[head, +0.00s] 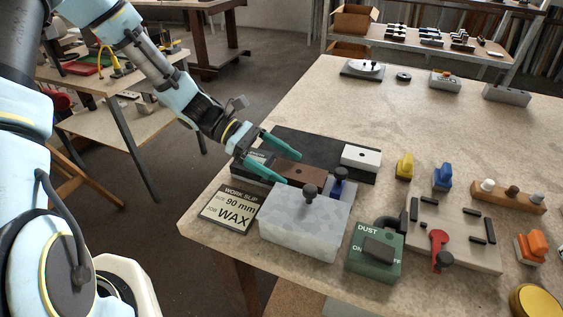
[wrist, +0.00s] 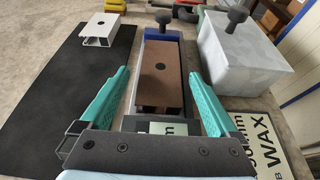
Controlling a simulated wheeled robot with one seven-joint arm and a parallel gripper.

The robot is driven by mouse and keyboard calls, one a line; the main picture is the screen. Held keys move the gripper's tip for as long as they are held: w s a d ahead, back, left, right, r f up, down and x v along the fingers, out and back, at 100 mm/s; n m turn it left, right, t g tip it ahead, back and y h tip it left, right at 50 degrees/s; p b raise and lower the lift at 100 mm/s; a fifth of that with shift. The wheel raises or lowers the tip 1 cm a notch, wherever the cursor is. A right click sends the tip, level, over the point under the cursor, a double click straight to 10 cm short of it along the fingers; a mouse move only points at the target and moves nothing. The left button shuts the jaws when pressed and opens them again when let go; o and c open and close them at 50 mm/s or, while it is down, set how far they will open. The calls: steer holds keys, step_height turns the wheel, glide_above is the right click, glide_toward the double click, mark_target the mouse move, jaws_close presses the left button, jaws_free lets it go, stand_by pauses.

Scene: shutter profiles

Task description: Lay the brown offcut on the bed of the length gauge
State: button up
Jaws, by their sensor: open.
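My gripper (wrist: 163,84) is open, with one teal finger on each side of the gauge and a gap between each finger and the offcut. In the head view my gripper (head: 291,162) is low over the gauge's left part.
A white offcut (head: 361,157) lies on the black mat (head: 308,147) behind the gauge. A grey box with a knob (head: 305,222) stands in front of the gauge. The work slip (head: 229,207) lies to its left. A green dust switch (head: 374,255) stands front right.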

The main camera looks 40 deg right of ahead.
steer(key=shift+s+a+f, duration=0.1)
steer(key=shift+a+f, duration=0.1)
steer(key=shift+f, duration=0.3)
steer(key=shift+r, duration=0.3)
steer(key=shift+w+r, duration=0.2)
steer(key=shift+w, duration=0.15)
steer(key=v, duration=0.4)
steer(key=b+v, duration=0.1)
steer(key=v, duration=0.6)
steer(key=shift+w+r+b, duration=0.15)
steer(key=shift+r+b, duration=0.25)
steer(key=shift+r, duration=0.1)
steer(key=w+a+m+t+y, duration=0.1)
steer(key=a+m+t+y, duration=0.2)
steer(key=a, duration=1.1)
steer(key=w+a+m+t+y, duration=0.2)
steer(key=a+m+t+y, duration=0.2)
steer(key=a+t, duration=0.6)
steer(key=a+r, duration=0.1)
steer(key=a, duration=0.4)
steer(key=shift+w+m, duration=0.3)
